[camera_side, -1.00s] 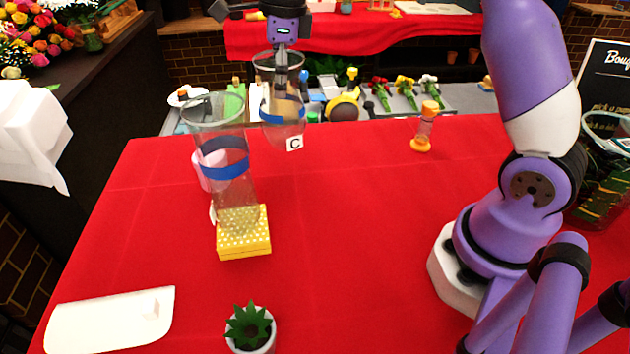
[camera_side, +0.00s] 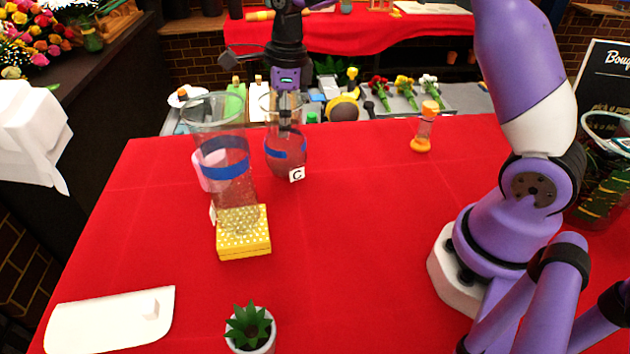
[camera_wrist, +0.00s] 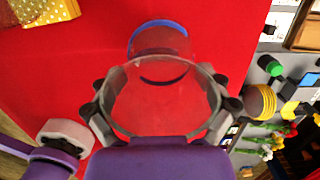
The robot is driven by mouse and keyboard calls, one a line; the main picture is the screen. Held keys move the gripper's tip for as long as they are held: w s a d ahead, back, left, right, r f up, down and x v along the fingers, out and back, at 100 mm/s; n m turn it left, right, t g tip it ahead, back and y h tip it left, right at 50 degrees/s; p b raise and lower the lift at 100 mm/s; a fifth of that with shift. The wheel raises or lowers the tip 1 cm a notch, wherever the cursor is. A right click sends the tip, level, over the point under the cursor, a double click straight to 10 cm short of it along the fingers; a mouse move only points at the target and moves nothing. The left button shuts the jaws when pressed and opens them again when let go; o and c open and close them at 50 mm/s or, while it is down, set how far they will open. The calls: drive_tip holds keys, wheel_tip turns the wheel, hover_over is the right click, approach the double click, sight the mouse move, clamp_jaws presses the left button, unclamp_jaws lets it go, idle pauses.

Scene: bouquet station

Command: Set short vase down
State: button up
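The short vase (camera_side: 286,160) is clear glass with a blue band and a white tag marked C. It is upright over the back left of the red table. My gripper (camera_side: 287,112) points down at its upper part, with a finger on either side of the glass. In the wrist view the vase's round rim (camera_wrist: 165,64) fills the gap between the fingers of my gripper (camera_wrist: 162,105), and the blue band shows beyond. The base looks low against the red cloth, but I cannot tell whether it touches.
A potted succulent (camera_side: 250,327) stands in front. The middle of the table is clear.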

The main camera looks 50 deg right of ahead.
idle(0.4)
drive_tip(key=s+a+r+n+t, duration=0.1)
drive_tip(key=s+r+n+t, duration=0.1)
drive_tip(key=s+r+n, duration=0.65)
drive_tip(key=s+n+t+h, duration=0.1)
drive_tip(key=s+n+t, duration=0.1)
drive_tip(key=s+n, duration=0.8)
drive_tip(key=n, duration=0.8)
drive_tip(key=shift+f+t, duration=0.3)
drive_tip(key=shift+f, duration=0.05)
